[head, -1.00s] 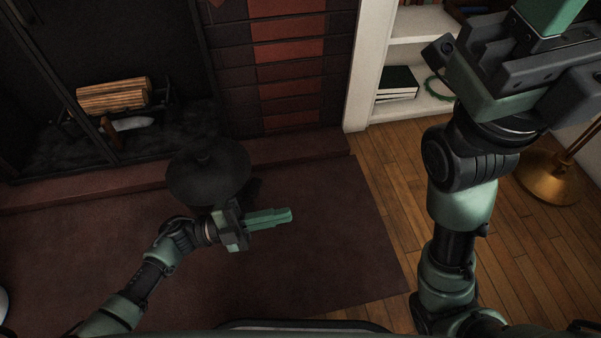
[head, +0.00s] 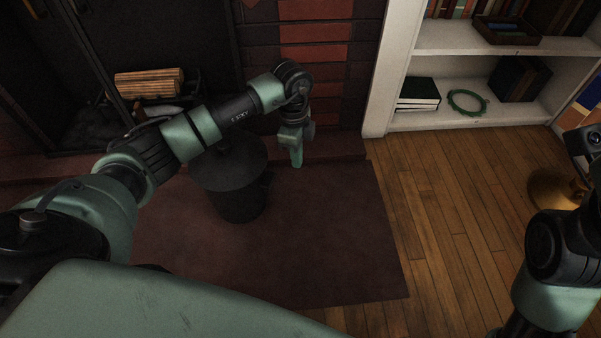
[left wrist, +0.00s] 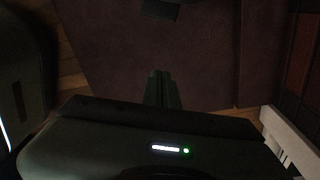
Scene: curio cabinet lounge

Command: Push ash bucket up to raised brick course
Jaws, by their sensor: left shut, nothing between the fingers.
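The ash bucket (head: 238,203) is dark and round with a wide lid, upright on the dark red hearth slab. My left forearm crosses above it and hides part of its lid. The raised brick course (head: 335,147) runs along the back of the slab, behind the bucket. I cannot tell whether the two touch. My left gripper (head: 297,163) is shut and empty, pointing down to the right of the bucket, near the course. Its fingers show in the left wrist view (left wrist: 161,90) over the slab. My right arm is at the right edge, its fingers out of sight.
The fireplace with logs (head: 148,83) is at the back left. A white bookcase (head: 465,120) stands at the back right. A brass lamp base (head: 553,188) is on the wood floor (head: 450,230) at right. The front right slab is clear.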

